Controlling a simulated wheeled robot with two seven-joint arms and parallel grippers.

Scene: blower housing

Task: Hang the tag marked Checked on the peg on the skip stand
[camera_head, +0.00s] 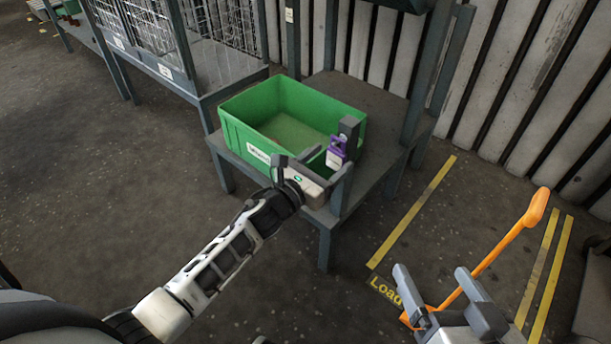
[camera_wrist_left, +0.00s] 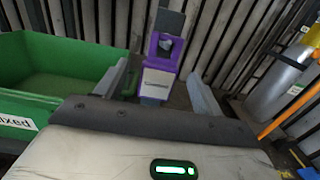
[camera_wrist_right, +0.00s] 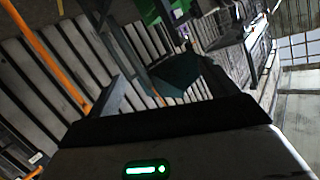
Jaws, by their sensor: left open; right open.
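A purple tag (camera_head: 337,152) is at a dark grey upright post (camera_head: 349,128) at the front right corner of the stand (camera_head: 385,140). In the left wrist view the purple tag (camera_wrist_left: 158,68) is upright in front of the post, with a grey piece showing in its top opening and a pale label too small to read. Whether it hangs freely on the peg I cannot tell. My left gripper (camera_head: 328,168) is open, its fingers to either side of the tag in its wrist view, apart from it. My right gripper (camera_head: 440,285) is open and empty, low at the right.
A green skip (camera_head: 240,135) with a white label stands on the stand, left of the tag. An orange handle (camera_head: 510,240) rises beside my right gripper. Wire cages (camera_head: 135,25) stand at the back left. Open floor lies in front.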

